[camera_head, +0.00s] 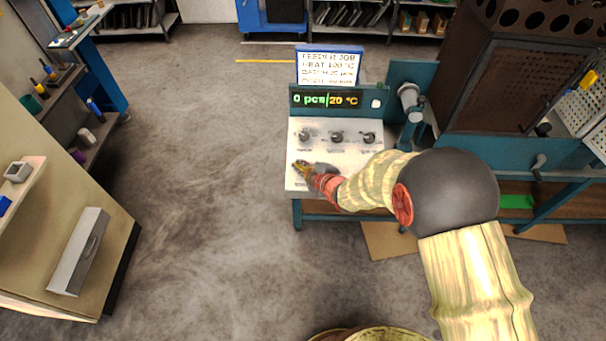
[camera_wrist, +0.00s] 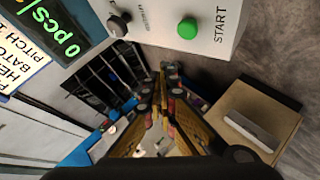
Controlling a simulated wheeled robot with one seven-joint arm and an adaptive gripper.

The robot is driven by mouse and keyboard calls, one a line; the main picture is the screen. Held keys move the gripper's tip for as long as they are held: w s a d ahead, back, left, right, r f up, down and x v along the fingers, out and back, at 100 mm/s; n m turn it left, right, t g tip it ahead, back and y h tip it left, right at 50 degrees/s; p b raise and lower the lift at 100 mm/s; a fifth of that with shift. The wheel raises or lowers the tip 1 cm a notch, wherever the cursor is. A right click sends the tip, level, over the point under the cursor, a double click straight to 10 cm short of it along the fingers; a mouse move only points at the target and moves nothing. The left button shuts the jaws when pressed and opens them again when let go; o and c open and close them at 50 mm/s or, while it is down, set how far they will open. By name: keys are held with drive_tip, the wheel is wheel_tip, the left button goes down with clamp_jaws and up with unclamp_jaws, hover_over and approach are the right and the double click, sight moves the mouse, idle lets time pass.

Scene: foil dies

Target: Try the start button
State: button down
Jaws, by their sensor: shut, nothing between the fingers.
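The green start button (camera_wrist: 187,28) shows in the wrist view on the pale control panel, beside the printed word START. In the head view I cannot make the button out; my gripper and arm cover that lower part of the panel (camera_head: 292,135). My gripper (camera_head: 300,166) is over the panel's lower left part. In the wrist view my gripper (camera_wrist: 168,70) has its fingertips together and empty, below the button in the picture and apart from it there. The exact gap to the panel cannot be told.
Several dark knobs, one of them the left knob (camera_head: 305,135), sit above my gripper. A display (camera_head: 338,99) reads 0 pcs and 20 °C. A job sign (camera_head: 329,66) stands above it. A brown perforated cabinet (camera_head: 500,75) is at right. Open floor (camera_head: 210,170) lies left.

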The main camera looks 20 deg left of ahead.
drive_tip(key=shift+w+a+f+b, duration=0.1)
drive_tip(key=shift+w+f+b, duration=0.15)
drive_tip(key=shift+f+b, duration=0.4)
drive_tip(key=shift+w+a+f+b, duration=0.1)
drive_tip(key=shift+w+f+b, duration=0.25)
drive_tip(key=shift+f, duration=0.55)
drive_tip(key=shift+w+f+b, duration=0.2)
drive_tip(key=shift+f+b, duration=0.4)
drive_tip(key=shift+f, duration=0.15)
drive_tip(key=shift+f, duration=0.15)
drive_tip(key=shift+w+f+b, duration=0.1)
drive_tip(key=shift+f+b, duration=0.1)
drive_tip(key=shift+b, duration=0.3)
drive_tip(key=shift+w+f+b, duration=0.15)
drive_tip(key=shift+f+b, duration=0.35)
drive_tip(key=shift+b, duration=0.05)
idle(0.6)
drive_tip(key=shift+s+r+p, duration=0.3)
drive_tip(key=shift+r+p, duration=0.15)
drive_tip(key=shift+r, duration=0.45)
drive_tip(key=r+p, duration=0.1)
drive_tip(key=s+r, duration=0.1)
drive_tip(key=r, duration=0.1)
drive_tip(key=r+p, duration=0.1)
drive_tip(key=shift+s+d+r+p, duration=0.2)
drive_tip(key=shift+s+r+p, duration=0.05)
drive_tip(key=shift+r+p, duration=0.1)
